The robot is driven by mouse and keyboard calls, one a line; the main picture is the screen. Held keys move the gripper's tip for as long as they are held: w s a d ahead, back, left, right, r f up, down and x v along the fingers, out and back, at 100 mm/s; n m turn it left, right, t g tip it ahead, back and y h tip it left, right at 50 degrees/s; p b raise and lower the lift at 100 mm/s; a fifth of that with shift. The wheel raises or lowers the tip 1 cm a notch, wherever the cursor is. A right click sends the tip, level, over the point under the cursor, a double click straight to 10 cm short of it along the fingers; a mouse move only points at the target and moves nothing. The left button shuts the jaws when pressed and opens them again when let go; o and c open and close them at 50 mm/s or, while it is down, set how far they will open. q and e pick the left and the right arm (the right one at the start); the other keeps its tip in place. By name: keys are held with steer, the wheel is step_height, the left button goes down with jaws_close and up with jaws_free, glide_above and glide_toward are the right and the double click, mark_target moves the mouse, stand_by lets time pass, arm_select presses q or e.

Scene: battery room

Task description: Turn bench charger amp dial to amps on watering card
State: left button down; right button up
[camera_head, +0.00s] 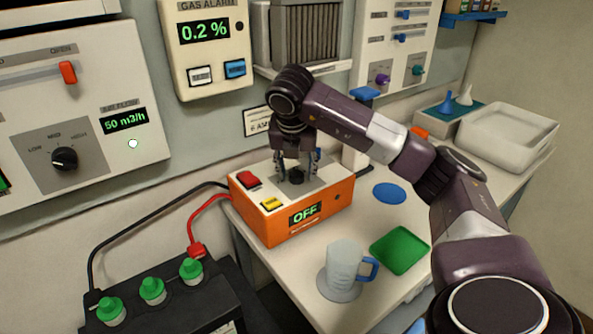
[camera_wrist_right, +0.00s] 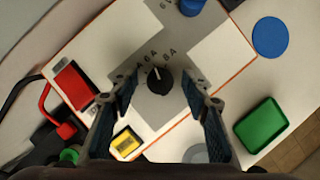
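The orange bench charger (camera_head: 262,228) stands on the bench, its display reading OFF. Its black amp dial (camera_head: 297,178) is on the top face. In the right wrist view the dial (camera_wrist_right: 160,81) has a white pointer aimed up and slightly left, near the 6A mark; 8A lies right of it. My right gripper (camera_head: 297,170) points down over the dial. In the wrist view its fingers (camera_wrist_right: 160,92) are open, one on each side of the dial, with gaps visible. A white card (camera_head: 257,122) on the wall reads "6 A", partly hidden by my arm. My left gripper is out of view.
The charger also has a red switch (camera_head: 249,180) and yellow button (camera_head: 272,204). A jug (camera_head: 343,263), green tray (camera_head: 400,250) and blue disc (camera_head: 389,193) are on the bench. A battery with green caps (camera_head: 152,290) is at lower left.

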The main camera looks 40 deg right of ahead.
steer(key=v, duration=1.2)
stand_by(0.3)
steer(key=shift+f, duration=0.15)
stand_by(0.5)
